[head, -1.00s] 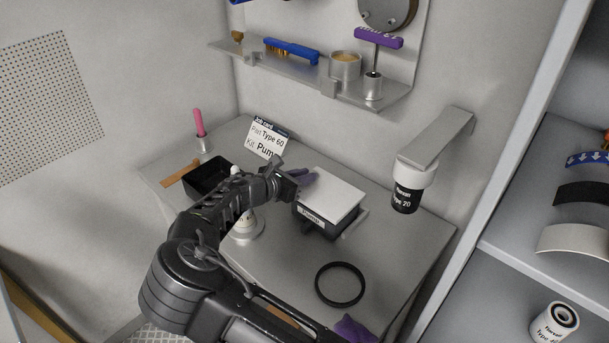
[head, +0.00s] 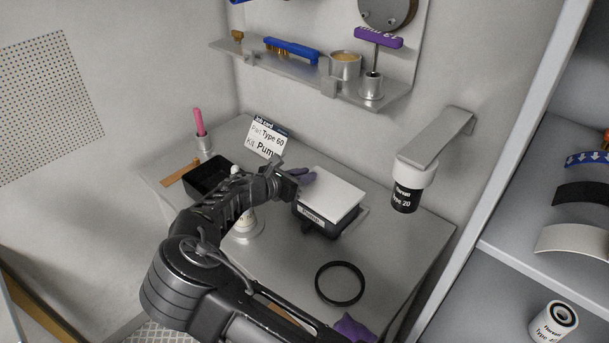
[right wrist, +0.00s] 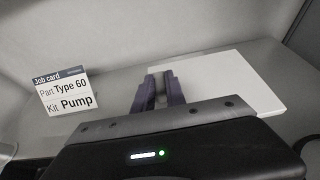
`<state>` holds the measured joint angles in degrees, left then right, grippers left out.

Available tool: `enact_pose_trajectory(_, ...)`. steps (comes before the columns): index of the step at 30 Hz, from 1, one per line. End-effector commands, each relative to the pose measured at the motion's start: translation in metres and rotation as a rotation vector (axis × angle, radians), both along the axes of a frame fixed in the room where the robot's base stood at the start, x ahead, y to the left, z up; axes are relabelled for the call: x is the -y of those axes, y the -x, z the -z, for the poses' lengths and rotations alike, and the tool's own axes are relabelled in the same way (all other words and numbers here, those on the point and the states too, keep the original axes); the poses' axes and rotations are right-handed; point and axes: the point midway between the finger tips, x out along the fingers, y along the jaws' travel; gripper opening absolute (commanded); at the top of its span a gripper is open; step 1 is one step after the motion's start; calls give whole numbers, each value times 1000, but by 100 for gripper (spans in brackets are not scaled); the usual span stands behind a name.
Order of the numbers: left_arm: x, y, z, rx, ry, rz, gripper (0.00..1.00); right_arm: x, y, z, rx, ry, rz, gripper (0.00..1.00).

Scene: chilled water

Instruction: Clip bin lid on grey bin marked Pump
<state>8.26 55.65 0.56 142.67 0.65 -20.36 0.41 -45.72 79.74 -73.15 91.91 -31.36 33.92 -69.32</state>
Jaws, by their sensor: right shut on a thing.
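The white bin lid (head: 330,193) lies flat over the dark grey bin (head: 325,229), whose front label (head: 311,218) seems to read Pump. I cannot tell whether the lid is fully seated or slightly above the rim. My right gripper (head: 300,178) is at the lid's left edge, its purple fingers shut on it. The right wrist view shows the fingers (right wrist: 158,93) at the edge of the lid (right wrist: 228,82); the bin is hidden there. My left gripper is not in view.
A job card (head: 268,139) reads Type 60, Pump. A black open bin (head: 207,174) stands left, a black ring (head: 340,283) lies in front. A shelf (head: 310,75) overhangs the bench's back.

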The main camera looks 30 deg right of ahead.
Motion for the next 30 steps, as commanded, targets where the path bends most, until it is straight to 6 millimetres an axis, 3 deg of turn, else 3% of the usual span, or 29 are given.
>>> enact_pose_trajectory(29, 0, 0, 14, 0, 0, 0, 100, 0, 0, 24, -1, 0, 0, 0)
enact_pose_trajectory(30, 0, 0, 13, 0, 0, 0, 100, 0, 0, 23, -1, 0, 0, 18)
